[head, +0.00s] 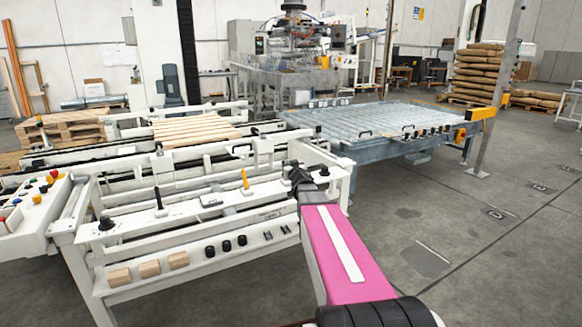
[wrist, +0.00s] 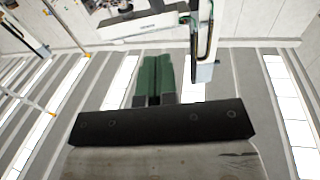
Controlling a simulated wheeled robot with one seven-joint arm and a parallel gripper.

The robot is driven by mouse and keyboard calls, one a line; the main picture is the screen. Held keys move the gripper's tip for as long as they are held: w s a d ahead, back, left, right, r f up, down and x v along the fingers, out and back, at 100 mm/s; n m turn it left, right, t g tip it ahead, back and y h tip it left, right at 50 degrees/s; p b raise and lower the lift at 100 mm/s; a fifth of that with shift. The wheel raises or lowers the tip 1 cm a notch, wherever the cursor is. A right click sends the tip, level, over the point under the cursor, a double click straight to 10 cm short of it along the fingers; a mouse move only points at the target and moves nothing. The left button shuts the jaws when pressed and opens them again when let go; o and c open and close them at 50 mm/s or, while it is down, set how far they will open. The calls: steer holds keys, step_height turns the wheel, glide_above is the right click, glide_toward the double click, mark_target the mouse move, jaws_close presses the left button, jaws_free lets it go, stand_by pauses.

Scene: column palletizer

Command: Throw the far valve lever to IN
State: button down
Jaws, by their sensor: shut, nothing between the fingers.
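An upright lever with a yellow handle (head: 245,179) stands on the white front ledge of the machine. A black upright lever (head: 158,199) stands further left on the same ledge. I cannot tell which lever is the far valve lever, and no IN marking is readable. My gripper (head: 298,176) is at the end of the pink arm, over the right end of the ledge, to the right of the yellow lever and apart from it. In the wrist view its green fingers (wrist: 154,80) are together with nothing between them. No lever is clearly recognisable in the wrist view.
A control panel with coloured buttons (head: 38,198) is at the left. Wooden blocks (head: 149,268) and black knobs (head: 227,245) line the lower front rail. A blue roller conveyor (head: 365,125) stands behind to the right. The floor at the right (head: 480,240) is clear.

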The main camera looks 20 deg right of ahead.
steer(key=s+r, duration=0.3)
steer(key=s, duration=0.4)
steer(key=shift+s+r, duration=0.2)
steer(key=shift+s, duration=0.1)
steer(key=s+f+m+g+h, duration=0.2)
steer(key=s+f+g, duration=0.2)
steer(key=f, duration=0.5)
steer(key=s+f+m+g+h, duration=0.1)
steer(key=s+f+g+h, duration=0.1)
steer(key=s+f+g, duration=0.45)
steer(key=s+a+f+n+g+y, duration=0.2)
steer(key=s+a+f+g+y, duration=0.1)
steer(key=s+a+f+g, duration=0.5)
steer(key=s+a+f, duration=0.3)
steer(key=s+f, duration=0.2)
steer(key=s, duration=0.1)
steer(key=shift+s+n, duration=0.2)
steer(key=shift+n, duration=0.1)
